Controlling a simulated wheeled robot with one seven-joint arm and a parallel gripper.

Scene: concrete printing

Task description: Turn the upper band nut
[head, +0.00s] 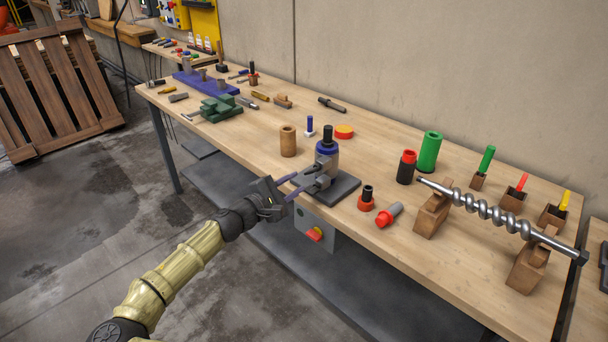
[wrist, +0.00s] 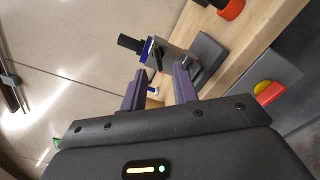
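A grey upright fitting (head: 327,165) with a blue band (head: 326,148) and a black top (head: 327,132) stands on a dark base plate (head: 338,188) near the table's front edge. In the wrist view the blue band (wrist: 147,50) is ahead of the fingers, with a small dark part (wrist: 158,58) beside it; I cannot tell whether this is the upper band nut. My gripper (head: 299,184) is at the fitting's front left. In the wrist view its purple fingers (wrist: 160,82) are apart with nothing seen gripped between them. The right fingertip overlaps a lower grey part (wrist: 189,66); contact is unclear.
A wooden cylinder (head: 288,141) and a blue-handled piece (head: 309,126) stand behind the gripper. A red-and-black piece (head: 366,199) and a red-tipped cylinder (head: 388,215) are to the right. A control box (head: 316,231) hangs below the table edge. A steel screw (head: 490,211) rests on wooden blocks.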

